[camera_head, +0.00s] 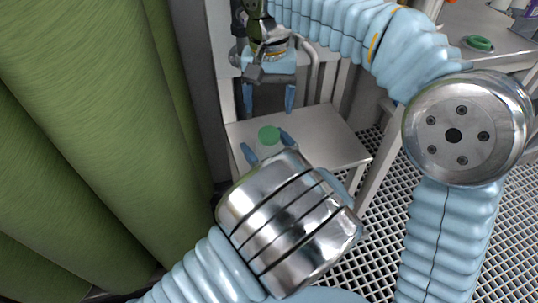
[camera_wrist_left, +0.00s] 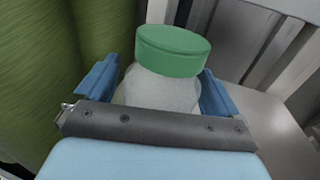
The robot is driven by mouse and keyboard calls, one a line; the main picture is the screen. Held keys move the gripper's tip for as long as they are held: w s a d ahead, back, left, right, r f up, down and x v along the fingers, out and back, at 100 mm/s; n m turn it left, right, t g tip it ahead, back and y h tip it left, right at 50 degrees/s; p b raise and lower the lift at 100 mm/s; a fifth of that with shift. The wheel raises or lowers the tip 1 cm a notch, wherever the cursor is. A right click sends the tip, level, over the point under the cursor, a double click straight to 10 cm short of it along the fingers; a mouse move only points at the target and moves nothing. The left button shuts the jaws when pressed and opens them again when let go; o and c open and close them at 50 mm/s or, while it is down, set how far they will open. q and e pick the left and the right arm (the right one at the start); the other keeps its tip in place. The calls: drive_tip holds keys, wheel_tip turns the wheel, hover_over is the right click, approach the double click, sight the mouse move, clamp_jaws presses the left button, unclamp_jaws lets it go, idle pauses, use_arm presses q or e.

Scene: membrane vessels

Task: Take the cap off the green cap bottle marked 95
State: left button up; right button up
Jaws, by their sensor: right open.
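The bottle (camera_wrist_left: 160,90) has a pale, cloudy body and a green cap (camera_head: 269,133); the cap also shows in the left wrist view (camera_wrist_left: 174,50) and sits on the bottle. No number is readable. My left gripper (camera_head: 265,143) has one blue finger on each side of the bottle's body, below the cap, and appears shut on it. The bottle's base is hidden by my left gripper, so I cannot tell whether it rests on anything. My right gripper (camera_head: 269,98) is open and empty, pointing down above the cap, with clear space between.
A grey metal shelf (camera_head: 325,140) lies behind and below the bottle. Large green cylinders (camera_head: 80,120) fill the left side. At upper right, a bench (camera_head: 470,20) carries a green round item (camera_head: 480,43). Perforated floor grating (camera_head: 385,240) shows below.

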sight(269, 133)
use_arm(q)
drive_tip(key=c, duration=1.7)
clamp_jaws()
use_arm(e)
drive_tip(key=m, duration=1.3)
drive_tip(key=shift+f, duration=0.25)
wheel_tip(269, 133, down, 8)
drive_tip(key=shift+r, duration=0.2)
